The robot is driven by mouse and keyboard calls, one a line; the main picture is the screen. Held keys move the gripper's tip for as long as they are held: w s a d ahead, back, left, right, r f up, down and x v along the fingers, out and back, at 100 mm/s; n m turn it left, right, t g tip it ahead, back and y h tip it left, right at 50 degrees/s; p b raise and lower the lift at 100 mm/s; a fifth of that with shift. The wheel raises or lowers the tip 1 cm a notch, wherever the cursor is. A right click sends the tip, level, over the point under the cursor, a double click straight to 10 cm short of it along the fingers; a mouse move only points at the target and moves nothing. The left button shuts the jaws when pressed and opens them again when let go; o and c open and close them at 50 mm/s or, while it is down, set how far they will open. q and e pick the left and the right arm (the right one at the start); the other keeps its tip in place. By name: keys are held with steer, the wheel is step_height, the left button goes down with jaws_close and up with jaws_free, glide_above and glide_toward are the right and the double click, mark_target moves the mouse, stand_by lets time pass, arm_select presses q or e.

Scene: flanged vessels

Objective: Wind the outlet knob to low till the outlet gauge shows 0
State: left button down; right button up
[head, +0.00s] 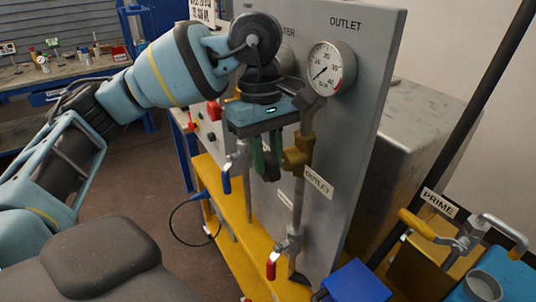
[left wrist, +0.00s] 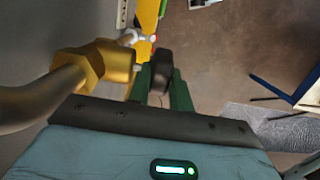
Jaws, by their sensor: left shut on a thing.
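My left gripper (head: 267,172) points down in front of the grey panel, beside the brass outlet regulator (head: 297,157). In the left wrist view its green fingers (left wrist: 160,88) are closed on the dark outlet knob (left wrist: 162,72). The brass body (left wrist: 105,66) is just left of them there. In the head view the knob is mostly hidden by the gripper. The round white outlet gauge (head: 332,68) sits at the panel's upper right under the OUTLET lettering. Its needle points down-left, near the low end of the scale; the exact reading is too small to tell. My right gripper is not in view.
A blue-handled valve (head: 226,180) and a red-handled valve (head: 272,264) stick out from the panel (head: 352,150). A yellow base (head: 240,250) runs below it. A PRIME sign (head: 439,203) and a yellow-handled valve (head: 417,224) stand at right. A workbench (head: 70,72) is at back left.

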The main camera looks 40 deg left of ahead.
arm_select(q)
steer(key=c, duration=1.5)
jaws_free()
steer(key=shift+c, duration=0.2)
steer(key=shift+r, duration=0.1)
steer(key=r, duration=0.6)
steer(key=shift+w+a+r, duration=0.15)
steer(key=shift+a+r, duration=0.2)
steer(key=shift+a, duration=0.05)
steer(key=shift+a+r, duration=0.1)
steer(key=shift+r, duration=0.4)
steer(key=shift+f, duration=0.1)
